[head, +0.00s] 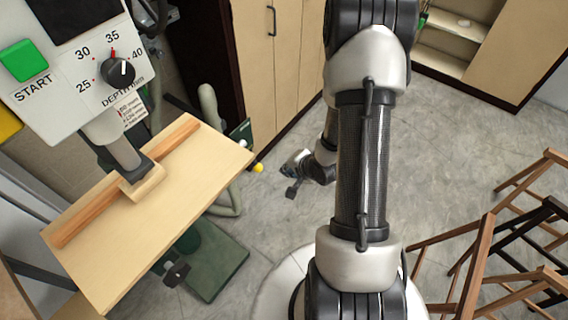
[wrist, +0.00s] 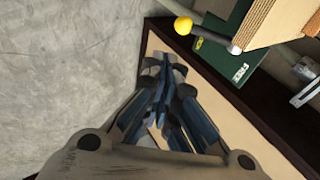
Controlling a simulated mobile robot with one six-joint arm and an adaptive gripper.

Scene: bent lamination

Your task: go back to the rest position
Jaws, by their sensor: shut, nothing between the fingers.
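My gripper (wrist: 163,65) is shut and empty, with its dark finger links pressed together in the wrist view. In the head view my gripper (head: 291,190) hangs low at the far end of my arm, right of the machine's wooden table (head: 215,155) and apart from it. My arm runs down the middle of the head view and hides part of the floor.
The machine has a green START button (head: 23,61) and a depth dial (head: 118,71). A wooden strip (head: 75,222) lies on its table under the press foot (head: 141,183). A yellow knob (wrist: 183,25) sticks out nearby. Cabinets (head: 280,60) stand behind; wooden stools (head: 478,262) stand right.

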